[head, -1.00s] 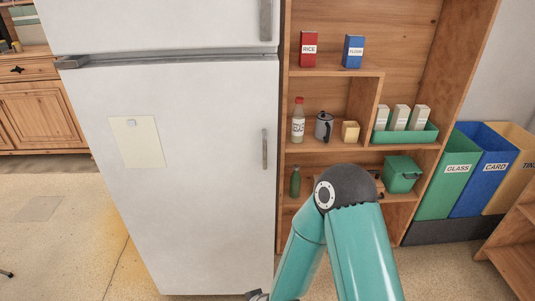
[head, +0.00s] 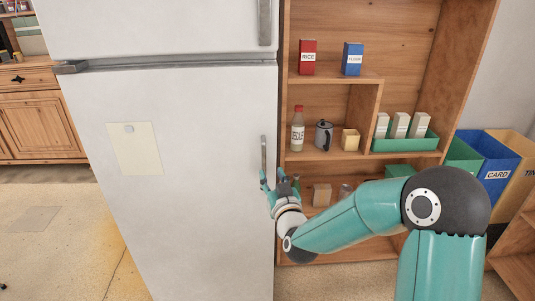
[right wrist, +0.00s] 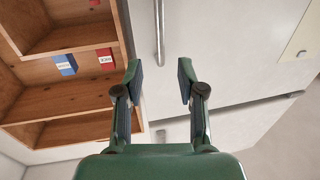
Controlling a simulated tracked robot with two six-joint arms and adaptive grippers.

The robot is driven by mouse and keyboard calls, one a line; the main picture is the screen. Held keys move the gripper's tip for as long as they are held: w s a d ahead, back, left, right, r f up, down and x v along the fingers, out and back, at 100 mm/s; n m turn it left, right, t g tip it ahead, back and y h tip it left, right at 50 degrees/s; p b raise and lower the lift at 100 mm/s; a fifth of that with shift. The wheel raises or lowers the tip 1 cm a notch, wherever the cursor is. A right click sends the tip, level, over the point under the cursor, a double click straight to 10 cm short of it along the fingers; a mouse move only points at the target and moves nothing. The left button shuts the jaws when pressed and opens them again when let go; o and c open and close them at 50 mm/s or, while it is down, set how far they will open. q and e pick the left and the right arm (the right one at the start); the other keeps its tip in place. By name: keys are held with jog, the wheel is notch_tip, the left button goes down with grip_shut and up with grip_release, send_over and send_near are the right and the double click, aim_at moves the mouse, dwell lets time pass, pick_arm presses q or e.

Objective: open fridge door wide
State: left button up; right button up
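The white fridge (head: 190,190) stands left of the shelf, with its large lower door closed. The door's vertical grey handle (head: 264,155) is near its right edge. My right gripper (head: 274,180) is raised at the lower end of this handle. In the right wrist view, my right gripper (right wrist: 160,82) is open, its two fingers spread apart with nothing between them. The handle (right wrist: 159,35) shows there just beyond the fingertips, roughly in line with the gap. I cannot tell from the head view whether a finger touches the handle. My left gripper is not in view.
A wooden shelf (head: 333,78) stands close to the fridge's right side, holding a red rice box (head: 307,57), a blue flour box (head: 352,59), a bottle (head: 298,130) and a green tray (head: 405,143). Bins (head: 497,165) stand at right. Floor (head: 60,225) at left is clear.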

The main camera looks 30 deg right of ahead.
aim_at(265, 158)
jog(key=p+x, duration=0.2)
jog(key=x, duration=0.8)
jog(key=shift+f, duration=0.1)
grip_shut()
